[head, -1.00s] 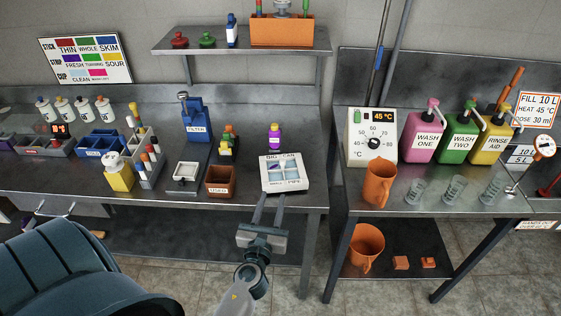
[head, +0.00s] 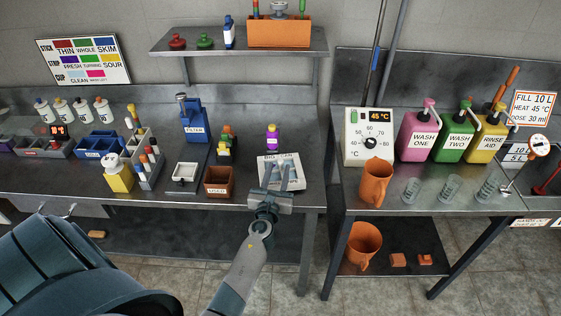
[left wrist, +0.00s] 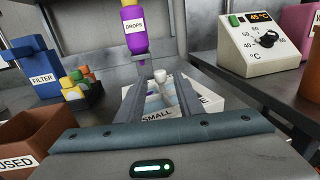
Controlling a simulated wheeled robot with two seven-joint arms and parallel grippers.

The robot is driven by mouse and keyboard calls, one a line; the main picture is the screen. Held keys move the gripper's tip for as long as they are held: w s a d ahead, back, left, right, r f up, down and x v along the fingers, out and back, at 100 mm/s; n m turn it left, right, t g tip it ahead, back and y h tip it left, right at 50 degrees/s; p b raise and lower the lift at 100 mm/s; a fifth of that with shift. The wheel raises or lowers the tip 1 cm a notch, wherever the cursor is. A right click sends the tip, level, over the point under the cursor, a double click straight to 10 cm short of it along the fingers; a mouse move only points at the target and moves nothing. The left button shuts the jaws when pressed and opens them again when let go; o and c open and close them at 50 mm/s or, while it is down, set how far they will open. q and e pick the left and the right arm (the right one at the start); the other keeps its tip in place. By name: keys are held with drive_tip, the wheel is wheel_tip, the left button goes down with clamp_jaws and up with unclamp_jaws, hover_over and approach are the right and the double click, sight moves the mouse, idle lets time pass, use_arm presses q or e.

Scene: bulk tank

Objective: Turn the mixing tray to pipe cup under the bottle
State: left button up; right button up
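The white square mixing tray (head: 298,184) sits near the front right of the left bench, with cups and labels on it. My left gripper (head: 271,190) is over its front part and hides the front labels. In the left wrist view the tray (left wrist: 160,115) shows SMALL and part of another label. The two fingers (left wrist: 163,80) stand apart, with a small white knob seen between them; I cannot tell whether they touch it. The purple DROPS bottle (head: 272,138) is upright behind the tray; it also shows in the left wrist view (left wrist: 134,35). My right gripper is out of view.
A brown USED box (head: 218,181) and a white dish (head: 185,173) stand left of the tray. The blue FILTER holder (head: 195,120) is behind them. The heater box (head: 368,135) and orange jug (head: 375,183) are across a gap at right.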

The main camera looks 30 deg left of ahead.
sight(280, 164)
use_arm(q)
drive_tip(key=shift+x, duration=2.35)
drive_tip(key=shift+c, duration=0.7)
clamp_jaws()
